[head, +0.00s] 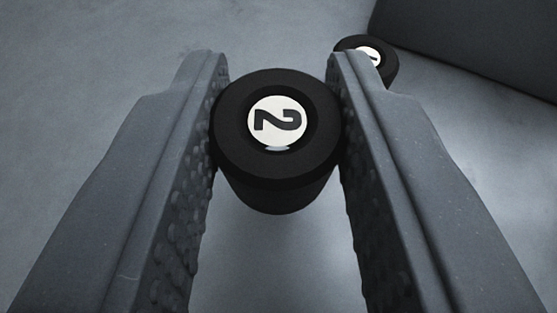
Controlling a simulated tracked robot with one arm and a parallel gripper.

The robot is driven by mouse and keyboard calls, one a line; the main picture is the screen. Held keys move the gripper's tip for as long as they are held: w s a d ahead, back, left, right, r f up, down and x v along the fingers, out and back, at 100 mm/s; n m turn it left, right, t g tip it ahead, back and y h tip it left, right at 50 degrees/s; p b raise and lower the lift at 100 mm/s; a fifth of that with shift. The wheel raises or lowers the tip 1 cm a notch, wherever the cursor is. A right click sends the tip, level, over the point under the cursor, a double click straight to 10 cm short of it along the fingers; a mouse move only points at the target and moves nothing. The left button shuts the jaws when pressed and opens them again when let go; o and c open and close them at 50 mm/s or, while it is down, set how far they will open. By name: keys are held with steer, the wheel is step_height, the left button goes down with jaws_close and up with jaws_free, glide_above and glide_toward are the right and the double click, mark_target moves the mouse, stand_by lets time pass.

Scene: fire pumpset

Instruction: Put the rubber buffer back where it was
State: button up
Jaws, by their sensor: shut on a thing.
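A black round rubber buffer (278,185) is between the fingers of my gripper (278,110) in the head view. Its top carries a white disc with a black 2, seen turned on its side. Both fingers touch its sides near the fingertips, and my gripper is shut on it. A second black buffer (385,65) with a white disc is on the floor behind the right fingertip. Its disc is partly hidden by that finger, and its mark cannot be read fully.
A large dark block (480,40) with a slanted edge fills the top right corner, close to the second buffer. The grey floor (100,60) is clear at the left and behind the held buffer.

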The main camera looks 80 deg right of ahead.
steer(key=shift+f, duration=0.75)
